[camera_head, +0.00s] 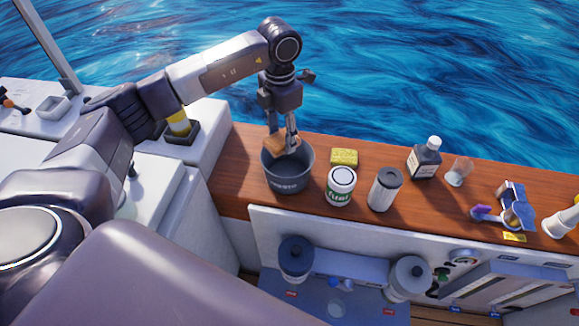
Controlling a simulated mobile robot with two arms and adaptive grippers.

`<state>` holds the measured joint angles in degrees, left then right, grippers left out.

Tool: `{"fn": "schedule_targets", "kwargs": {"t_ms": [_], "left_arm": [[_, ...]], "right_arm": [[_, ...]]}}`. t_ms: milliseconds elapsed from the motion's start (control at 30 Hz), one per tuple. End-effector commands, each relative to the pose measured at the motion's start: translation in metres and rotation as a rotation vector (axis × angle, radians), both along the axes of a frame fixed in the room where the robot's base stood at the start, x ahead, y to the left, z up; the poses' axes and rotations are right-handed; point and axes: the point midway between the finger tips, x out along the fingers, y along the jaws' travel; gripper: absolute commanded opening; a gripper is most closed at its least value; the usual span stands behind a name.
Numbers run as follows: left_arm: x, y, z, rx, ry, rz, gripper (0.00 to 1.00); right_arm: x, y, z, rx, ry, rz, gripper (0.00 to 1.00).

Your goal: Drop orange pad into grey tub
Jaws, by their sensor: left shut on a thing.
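The orange pad (277,143) is held between the fingers of my left gripper (290,145), which points down. The pad is at the mouth of the grey tub (288,180), near its back left rim. Part of the pad is hidden by the gripper. I cannot tell if the pad touches the rim. The tub stands upright on the wooden ledge. My right gripper is not in view.
Right of the tub on the wooden ledge (235,187) stand a yellow sponge (344,157), a white can with a green label (340,188), a grey-lidded canister (384,190), a dark bottle (425,160) and a clear glass (459,171). Water lies behind the ledge.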

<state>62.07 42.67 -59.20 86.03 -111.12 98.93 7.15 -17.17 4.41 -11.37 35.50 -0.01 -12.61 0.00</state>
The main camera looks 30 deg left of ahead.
Motion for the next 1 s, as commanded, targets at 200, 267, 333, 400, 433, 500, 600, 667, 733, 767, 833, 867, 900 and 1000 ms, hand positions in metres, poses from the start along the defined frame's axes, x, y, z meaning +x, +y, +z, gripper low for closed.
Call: {"fn": "schedule_targets", "kwargs": {"t_ms": [200,267,333,400,433,500,600,667,733,767,833,867,900,1000], "left_arm": [[0.0,0.0,-0.019,0.0,0.002,0.002,0.27],[-0.001,0.0,-0.026,0.0,0.002,0.001,0.27],[-0.001,0.0,-0.035,0.0,0.004,0.001,0.27],[-0.001,0.0,-0.043,-0.001,0.003,0.0,0.27],[-0.001,0.0,-0.047,0.0,0.001,0.0,0.27],[0.0,0.0,-0.053,0.0,0.001,0.0,0.27],[0.0,0.0,-0.058,0.0,0.0,0.0,0.27],[0.0,0.0,-0.059,0.0,0.0,0.0,0.27],[0.0,0.0,-0.059,0.0,0.0,0.0,0.27],[0.0,0.0,-0.059,0.0,0.0,0.0,0.27],[0.0,0.0,-0.058,0.0,0.0,0.0,0.27],[0.0,0.0,-0.058,0.0,0.0,-0.001,0.27],[0.0,0.0,-0.058,0.0,0.0,-0.001,0.48],[0.0,0.0,-0.058,0.0,0.0,-0.001,0.59]], "right_arm": [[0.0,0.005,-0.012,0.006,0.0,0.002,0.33],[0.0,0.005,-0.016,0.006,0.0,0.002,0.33],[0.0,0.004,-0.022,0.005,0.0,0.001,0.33],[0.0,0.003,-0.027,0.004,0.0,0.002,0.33],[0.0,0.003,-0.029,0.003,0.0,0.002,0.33],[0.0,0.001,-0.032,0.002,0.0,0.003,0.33],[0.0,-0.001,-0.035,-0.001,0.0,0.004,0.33],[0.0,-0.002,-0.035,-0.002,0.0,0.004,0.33],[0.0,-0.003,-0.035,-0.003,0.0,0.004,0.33],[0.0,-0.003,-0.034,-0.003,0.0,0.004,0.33],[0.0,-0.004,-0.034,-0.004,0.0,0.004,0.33],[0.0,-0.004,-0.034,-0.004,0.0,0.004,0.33],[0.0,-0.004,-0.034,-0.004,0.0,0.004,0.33],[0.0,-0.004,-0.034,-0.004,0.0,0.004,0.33]]}}
